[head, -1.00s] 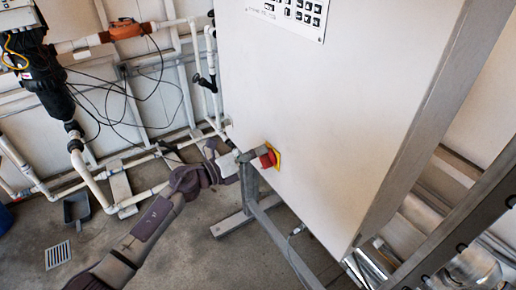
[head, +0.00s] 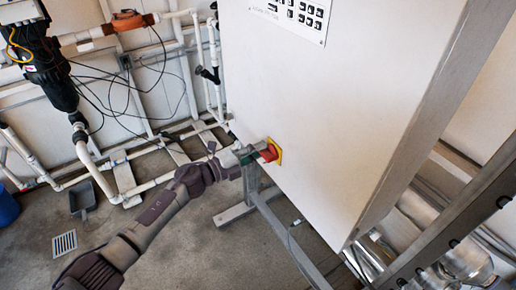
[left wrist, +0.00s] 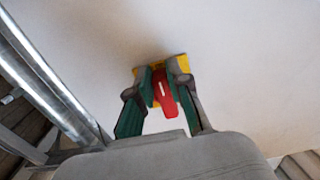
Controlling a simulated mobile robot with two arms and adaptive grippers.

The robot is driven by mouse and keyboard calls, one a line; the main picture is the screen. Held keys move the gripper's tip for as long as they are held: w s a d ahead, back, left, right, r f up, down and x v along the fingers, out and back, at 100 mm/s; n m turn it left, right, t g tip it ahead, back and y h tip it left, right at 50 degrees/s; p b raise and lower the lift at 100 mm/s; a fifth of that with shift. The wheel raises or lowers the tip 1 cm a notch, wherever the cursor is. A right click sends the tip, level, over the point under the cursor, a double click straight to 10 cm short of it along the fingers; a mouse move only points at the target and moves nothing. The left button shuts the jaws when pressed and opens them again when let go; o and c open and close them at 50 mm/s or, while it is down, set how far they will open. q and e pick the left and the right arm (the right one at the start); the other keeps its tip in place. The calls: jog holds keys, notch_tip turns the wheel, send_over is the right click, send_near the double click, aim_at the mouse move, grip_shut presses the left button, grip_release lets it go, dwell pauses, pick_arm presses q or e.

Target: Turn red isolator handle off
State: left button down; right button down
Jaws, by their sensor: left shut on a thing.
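The red isolator handle (head: 270,153) sits on a yellow plate (head: 279,150) low on the side of the white cabinet (head: 320,110). My left gripper (head: 258,151) reaches it from the left in the head view. In the left wrist view the red handle (left wrist: 164,92) lies between the two green-padded fingers of my left gripper (left wrist: 160,86), which are shut on it. The yellow plate (left wrist: 178,66) shows behind the fingers. A pale line runs along the handle's front. My right gripper is not in view.
The cabinet stands on a grey metal frame (head: 285,240). White pipes (head: 95,180) and a black filter housing (head: 52,75) are at the left. A keypad panel (head: 300,15) is higher on the cabinet. A floor drain (head: 64,243) and a grey scoop (head: 82,200) lie on the open floor.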

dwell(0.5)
pick_arm(q)
jog(key=c, duration=1.1)
grip_release()
jog(key=shift+a, duration=0.1)
jog(key=v, duration=1.2)
jog(key=shift+f, duration=0.15)
